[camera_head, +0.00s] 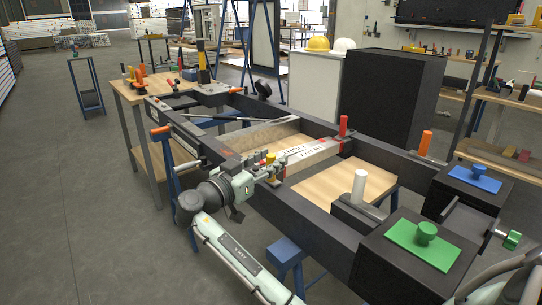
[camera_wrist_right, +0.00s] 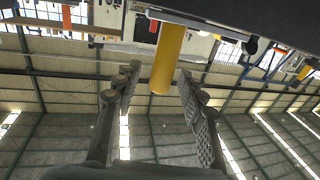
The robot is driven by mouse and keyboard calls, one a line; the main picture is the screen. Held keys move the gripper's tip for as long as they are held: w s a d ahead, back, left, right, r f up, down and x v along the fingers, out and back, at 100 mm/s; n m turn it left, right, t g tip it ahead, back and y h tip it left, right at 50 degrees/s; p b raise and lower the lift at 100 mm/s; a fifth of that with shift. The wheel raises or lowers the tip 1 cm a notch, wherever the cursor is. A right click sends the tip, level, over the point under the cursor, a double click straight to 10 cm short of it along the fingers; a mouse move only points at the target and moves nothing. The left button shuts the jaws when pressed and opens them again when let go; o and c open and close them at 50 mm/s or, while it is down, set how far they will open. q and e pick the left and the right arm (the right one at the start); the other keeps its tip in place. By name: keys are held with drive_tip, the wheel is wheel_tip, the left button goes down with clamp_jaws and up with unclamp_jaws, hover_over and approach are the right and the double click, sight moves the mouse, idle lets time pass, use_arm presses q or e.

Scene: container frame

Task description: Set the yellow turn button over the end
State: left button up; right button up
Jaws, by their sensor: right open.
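The yellow turn button (camera_head: 270,158) is a small upright yellow knob on the near side of the dark frame in the head view. In the right wrist view it is a yellow cylinder (camera_wrist_right: 168,58) hanging from the dark frame edge at the top. My right gripper (camera_head: 268,175) is beside it in the head view. In the wrist view its two fingers (camera_wrist_right: 155,95) are apart, one on each side of the button's free end, with gaps visible on both sides. My left gripper is out of view.
The dark container frame (camera_head: 310,220) has a red upright handle (camera_head: 343,126), an orange one (camera_head: 425,143) and a white one (camera_head: 359,187). A green plate with a knob (camera_head: 425,247) and a blue one (camera_head: 480,179) sit at the right. Open floor (camera_head: 90,200) lies left.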

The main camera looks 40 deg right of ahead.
drive_tip(key=shift+w+d, duration=0.1)
drive_tip(key=shift+d, duration=0.3)
clamp_jaws()
